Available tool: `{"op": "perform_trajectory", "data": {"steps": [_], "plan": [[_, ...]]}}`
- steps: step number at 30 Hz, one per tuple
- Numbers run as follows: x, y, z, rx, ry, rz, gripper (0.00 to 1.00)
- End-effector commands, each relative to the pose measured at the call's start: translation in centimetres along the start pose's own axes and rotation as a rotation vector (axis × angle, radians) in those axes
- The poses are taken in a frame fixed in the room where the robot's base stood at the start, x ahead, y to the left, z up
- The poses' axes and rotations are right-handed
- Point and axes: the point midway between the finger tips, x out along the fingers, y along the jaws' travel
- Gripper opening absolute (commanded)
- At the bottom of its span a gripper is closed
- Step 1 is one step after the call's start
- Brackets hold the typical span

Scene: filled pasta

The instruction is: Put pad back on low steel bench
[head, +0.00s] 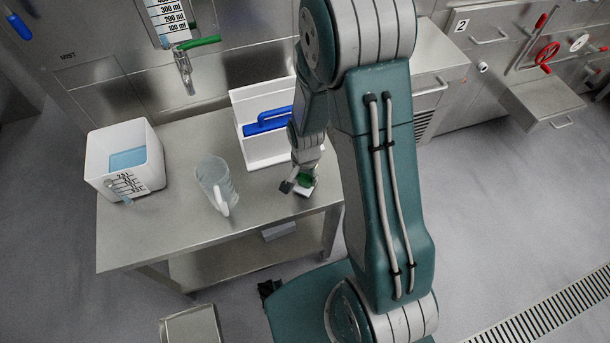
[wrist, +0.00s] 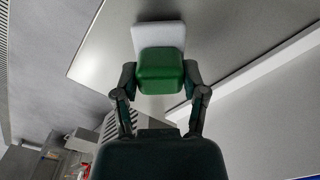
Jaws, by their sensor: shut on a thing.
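The pad is a green block (wrist: 161,72) with a white layer (wrist: 158,37) on its far side. In the head view the pad (head: 305,182) shows small and partly covered. My gripper (wrist: 160,78) is shut on the green block, one finger on each side. In the head view my gripper (head: 301,184) points down at the right end of the low steel bench (head: 175,220). The bench top also shows in the wrist view (wrist: 225,25). I cannot tell whether the pad touches the bench top.
A white caddy (head: 262,98) with a blue-handled tool (head: 268,121) stands just behind my gripper. A clear jug (head: 216,183) is in the bench middle. A white tub (head: 125,150) with blue contents is at the left end. The bench's front right is bare.

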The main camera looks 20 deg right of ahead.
Motion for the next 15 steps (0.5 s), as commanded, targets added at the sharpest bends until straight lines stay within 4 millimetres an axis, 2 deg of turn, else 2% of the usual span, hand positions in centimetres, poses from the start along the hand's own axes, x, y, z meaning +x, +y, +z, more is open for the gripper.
{"op": "perform_trajectory", "data": {"steps": [15], "plan": [[0.89, 0.0, 0.0, 0.0, -0.001, 0.0, 0.11]]}}
